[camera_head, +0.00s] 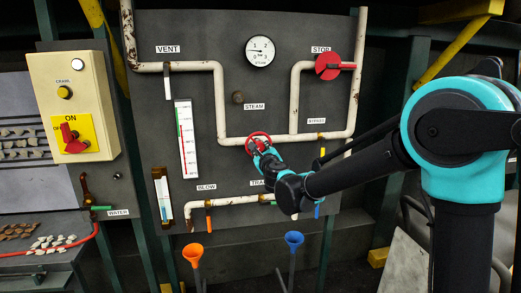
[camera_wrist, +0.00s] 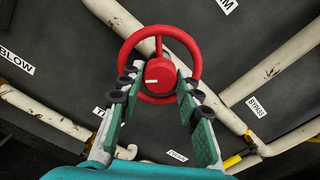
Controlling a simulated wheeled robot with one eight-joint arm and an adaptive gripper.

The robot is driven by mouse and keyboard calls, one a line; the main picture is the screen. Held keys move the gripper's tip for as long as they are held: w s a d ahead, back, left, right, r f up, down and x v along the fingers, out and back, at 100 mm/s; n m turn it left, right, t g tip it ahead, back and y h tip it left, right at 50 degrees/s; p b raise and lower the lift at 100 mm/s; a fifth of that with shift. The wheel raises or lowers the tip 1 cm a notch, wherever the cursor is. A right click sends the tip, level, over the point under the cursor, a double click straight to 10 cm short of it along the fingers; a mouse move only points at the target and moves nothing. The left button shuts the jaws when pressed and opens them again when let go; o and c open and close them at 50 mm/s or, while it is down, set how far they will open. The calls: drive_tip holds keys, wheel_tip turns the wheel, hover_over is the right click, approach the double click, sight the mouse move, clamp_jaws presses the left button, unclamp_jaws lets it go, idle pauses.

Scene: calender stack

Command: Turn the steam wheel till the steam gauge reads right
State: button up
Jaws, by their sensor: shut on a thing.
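The red steam wheel (camera_head: 258,142) sits on a cream pipe in the middle of the dark panel. In the wrist view the wheel (camera_wrist: 197,55) shows its round rim, a spoke and a red hub (camera_wrist: 160,75) with a white mark pointing left. My gripper (camera_head: 264,150) is at the wheel, and its two green-padded fingers (camera_wrist: 157,84) are shut on the hub, one on each side. The white round gauge (camera_head: 260,51) is above on the panel; its face shows numbers, but the needle is too small to read surely.
A red STOP valve (camera_head: 328,66) is at upper right, and a VENT lever (camera_head: 168,85) at upper left. A tall thermometer-like scale (camera_head: 186,138) stands left of the wheel. Pipes run close around the wheel.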

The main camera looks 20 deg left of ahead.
drive_tip(key=n, duration=0.6)
drive_tip(key=shift+n, duration=0.3)
idle(0.4)
drive_tip(key=o, duration=1.2)
drive_tip(key=shift+c, duration=0.2)
drive_tip(key=v, duration=1.2)
